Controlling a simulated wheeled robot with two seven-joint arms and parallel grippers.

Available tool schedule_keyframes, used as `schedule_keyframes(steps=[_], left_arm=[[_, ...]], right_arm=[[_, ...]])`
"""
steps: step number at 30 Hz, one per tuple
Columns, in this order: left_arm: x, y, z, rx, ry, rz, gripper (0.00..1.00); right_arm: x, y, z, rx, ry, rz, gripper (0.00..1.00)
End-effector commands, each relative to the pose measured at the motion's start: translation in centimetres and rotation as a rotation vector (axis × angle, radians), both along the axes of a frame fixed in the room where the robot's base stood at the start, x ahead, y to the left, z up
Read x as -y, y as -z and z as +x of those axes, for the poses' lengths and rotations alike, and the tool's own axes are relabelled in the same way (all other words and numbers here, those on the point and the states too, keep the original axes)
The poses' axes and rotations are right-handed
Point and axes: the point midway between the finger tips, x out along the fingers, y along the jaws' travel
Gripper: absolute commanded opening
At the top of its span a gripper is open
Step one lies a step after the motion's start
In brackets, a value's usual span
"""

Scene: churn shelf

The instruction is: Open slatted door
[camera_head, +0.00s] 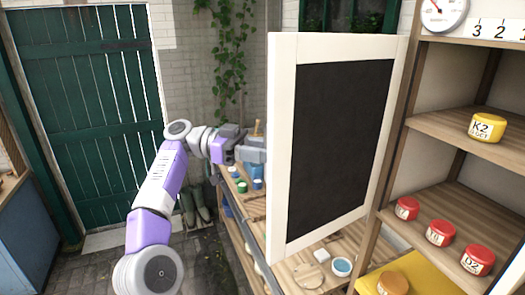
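A white-framed door with a dark panel (340,140) stands swung out on the left side of the wooden shelf unit (460,130). No slats show on the face turned to me. My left arm reaches in from the lower left, and my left gripper (254,150) is at the door's free left edge. Its fingertips are hidden behind the door's white frame, so I cannot tell whether it is shut or touching. My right gripper is not in view. A green plank door (85,110) in the back wall looks closed.
The shelves hold a yellow jar (487,127) and several red-lidded jars (440,233). A gauge (443,12) is at the top. A wooden bench (325,245) with small pots runs below the door. Paved floor (200,265) lies open at lower left.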

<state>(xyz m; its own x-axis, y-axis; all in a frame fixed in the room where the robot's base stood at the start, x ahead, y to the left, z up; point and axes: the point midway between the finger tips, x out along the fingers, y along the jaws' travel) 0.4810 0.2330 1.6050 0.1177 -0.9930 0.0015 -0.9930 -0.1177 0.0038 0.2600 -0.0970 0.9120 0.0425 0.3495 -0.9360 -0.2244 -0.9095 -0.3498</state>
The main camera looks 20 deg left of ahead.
Motion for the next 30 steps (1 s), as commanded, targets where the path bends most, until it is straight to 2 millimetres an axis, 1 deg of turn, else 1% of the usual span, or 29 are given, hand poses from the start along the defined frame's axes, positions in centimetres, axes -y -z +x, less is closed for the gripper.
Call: schedule_keyframes(steps=[5, 8, 11, 17, 21, 24, 30], left_arm=[[-0.1, 0.0, -0.1, 0.001, 0.000, 0.000, 0.38], [-0.5, -0.1, -0.1, 0.001, 0.000, 0.000, 0.38], [-1.7, -0.3, -0.2, 0.001, -0.002, -0.001, 0.38], [-5.2, -0.4, -0.6, 0.000, -0.002, -0.002, 0.38], [-6.7, -0.3, -0.8, 0.000, -0.001, -0.002, 0.38], [-7.3, -0.2, -0.9, 0.000, 0.001, -0.001, 0.38], [-7.6, 0.0, -0.9, 0.001, 0.002, -0.001, 0.38]], right_arm=[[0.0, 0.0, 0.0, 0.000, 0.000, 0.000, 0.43], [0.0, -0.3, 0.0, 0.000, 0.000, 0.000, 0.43], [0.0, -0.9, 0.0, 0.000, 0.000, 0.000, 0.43], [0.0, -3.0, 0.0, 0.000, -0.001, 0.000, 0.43], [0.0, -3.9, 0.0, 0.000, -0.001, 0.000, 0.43], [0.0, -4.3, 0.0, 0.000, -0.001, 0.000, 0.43], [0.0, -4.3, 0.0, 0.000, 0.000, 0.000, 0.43]])
